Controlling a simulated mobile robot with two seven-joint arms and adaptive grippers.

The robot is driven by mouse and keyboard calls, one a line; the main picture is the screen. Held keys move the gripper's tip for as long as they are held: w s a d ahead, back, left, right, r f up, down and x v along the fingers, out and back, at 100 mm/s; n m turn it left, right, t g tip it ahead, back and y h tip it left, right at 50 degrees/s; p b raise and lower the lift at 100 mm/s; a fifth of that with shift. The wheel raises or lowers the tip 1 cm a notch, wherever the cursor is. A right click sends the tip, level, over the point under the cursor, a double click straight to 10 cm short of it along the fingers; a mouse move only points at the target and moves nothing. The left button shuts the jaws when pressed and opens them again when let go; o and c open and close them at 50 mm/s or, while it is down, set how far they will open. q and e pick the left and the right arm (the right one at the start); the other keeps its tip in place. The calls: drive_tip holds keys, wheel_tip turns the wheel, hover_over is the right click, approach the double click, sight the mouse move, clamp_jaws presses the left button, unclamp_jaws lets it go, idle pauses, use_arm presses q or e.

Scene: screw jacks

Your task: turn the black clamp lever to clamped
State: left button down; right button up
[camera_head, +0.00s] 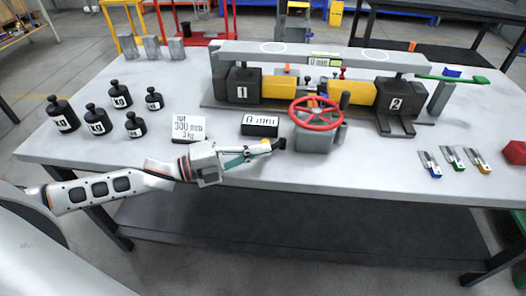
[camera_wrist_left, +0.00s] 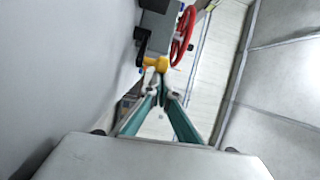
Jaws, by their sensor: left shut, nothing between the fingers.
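A small black piece (camera_head: 280,143), which looks like the clamp lever, shows at the left side of the grey handwheel block (camera_head: 314,139). In the left wrist view a black part (camera_wrist_left: 142,40) sits against that block, beside an orange-yellow piece (camera_wrist_left: 157,63). My left gripper (camera_head: 267,147) reaches in from the left, low over the table's front edge. Its teal fingers are shut and empty, with the tips (camera_wrist_left: 161,88) close to the orange-yellow piece. I cannot tell whether they touch. The lever's angle is hard to read. My right gripper is not in view.
A red handwheel (camera_head: 316,113) tops the block. Behind stand black jacks 1 (camera_head: 241,93) and 2 (camera_head: 394,105) under a grey beam (camera_head: 320,58). A display box (camera_head: 260,125), a sign (camera_head: 189,129) and several black weights (camera_head: 97,120) lie left. Tagged shims (camera_head: 454,159) lie right.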

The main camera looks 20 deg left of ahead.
use_arm(q)
drive_tip(key=shift+w+a, duration=0.25)
drive_tip(key=shift+a, duration=0.25)
drive_tip(key=shift+w+a, duration=0.2)
drive_tip(key=shift+a, duration=0.25)
drive_tip(key=shift+w+a, duration=0.6)
drive_tip(key=shift+a, duration=0.2)
